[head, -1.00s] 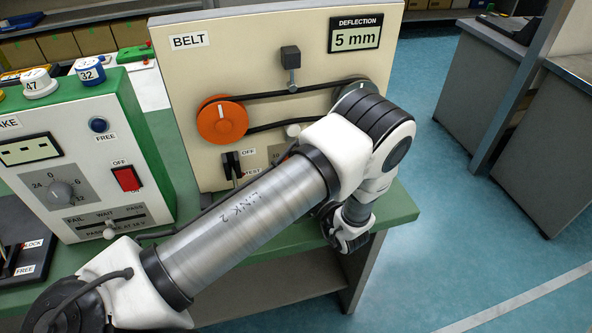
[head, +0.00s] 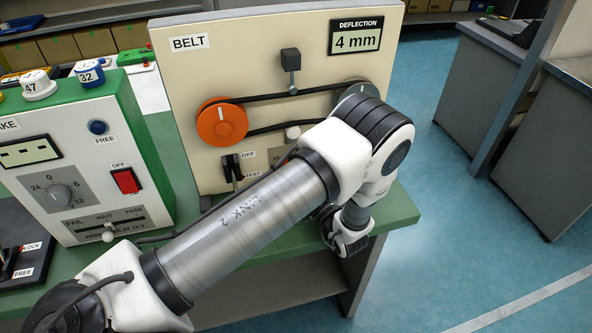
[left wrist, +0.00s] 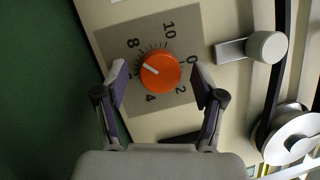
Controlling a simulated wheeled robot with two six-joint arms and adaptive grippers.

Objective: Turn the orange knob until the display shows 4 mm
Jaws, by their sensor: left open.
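The deflection display (head: 357,41) on the belt panel reads 4 mm in the head view. The orange knob (left wrist: 161,73) shows in the left wrist view on a grey dial plate with numbers. Its white pointer line aims left and slightly up, below the 8; the mark nearest it is hidden by a finger. My left gripper (left wrist: 158,82) is open, with one finger on each side of the knob and visible gaps to it. In the head view my left arm hides the knob. My right gripper is in neither view.
The belt panel (head: 240,60) carries a large orange pulley (head: 222,122), a grey pulley (head: 357,92) and a black belt. A black switch (head: 231,168) sits below the orange pulley.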

